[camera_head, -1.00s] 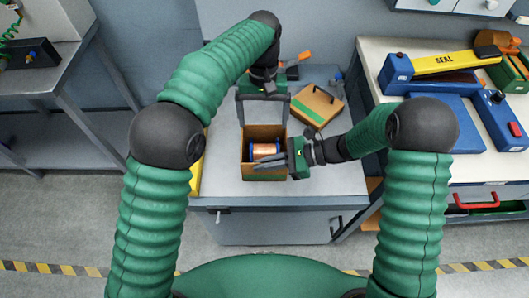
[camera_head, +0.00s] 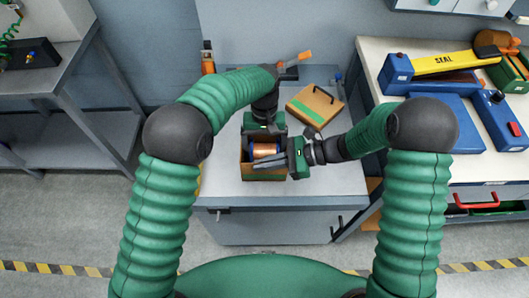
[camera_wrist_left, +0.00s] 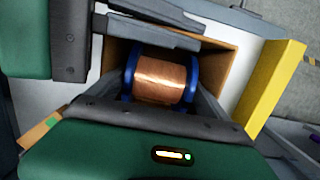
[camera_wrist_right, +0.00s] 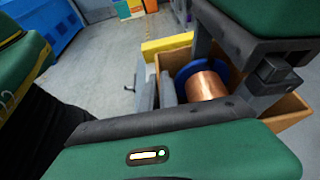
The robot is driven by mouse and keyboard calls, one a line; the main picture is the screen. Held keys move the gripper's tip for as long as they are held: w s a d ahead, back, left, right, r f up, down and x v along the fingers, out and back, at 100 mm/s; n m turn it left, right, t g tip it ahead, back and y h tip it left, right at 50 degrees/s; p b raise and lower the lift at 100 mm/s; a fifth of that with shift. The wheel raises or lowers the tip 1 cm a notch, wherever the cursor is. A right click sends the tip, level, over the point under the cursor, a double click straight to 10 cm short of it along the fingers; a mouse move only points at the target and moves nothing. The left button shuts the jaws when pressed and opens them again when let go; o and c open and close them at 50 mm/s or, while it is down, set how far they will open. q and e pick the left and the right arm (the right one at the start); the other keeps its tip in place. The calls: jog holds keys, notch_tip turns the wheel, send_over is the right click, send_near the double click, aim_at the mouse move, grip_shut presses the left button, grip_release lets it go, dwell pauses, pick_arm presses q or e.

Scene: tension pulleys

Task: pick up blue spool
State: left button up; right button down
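The blue spool (camera_head: 264,149), with blue end flanges and copper wire, lies on its side inside a brown open box (camera_head: 264,177). It also shows in the left wrist view (camera_wrist_left: 160,80) and the right wrist view (camera_wrist_right: 205,84). My left gripper (camera_head: 265,142) is over the box, pointing down, with its open fingers on either side of the spool by the flanges; contact cannot be made out. My right gripper (camera_head: 258,161) comes from the right, its two fingers close together at the box's near wall and seemingly shut on it. The left gripper hides part of the spool's far side.
An orange-handled tool (camera_head: 294,62) and an orange bottle (camera_head: 208,62) are farther back. A yellow bar lies left of the box. A sealing machine (camera_head: 440,65) stands on the right table.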

aim_at(265, 148)
pick_arm(q)
jog(key=shift+r, duration=0.2)
jog(key=c, duration=1.7)
pick_arm(e)
jog(key=shift+d+f, duration=0.1)
jog(key=c, duration=1.5)
grip_release()
jog(key=shift+w, duration=0.1)
jog(key=shift+c, duration=0.2)
pick_arm(q)
notch_tip(265, 148, up, 18)
jog(key=shift+d+f, duration=0.1)
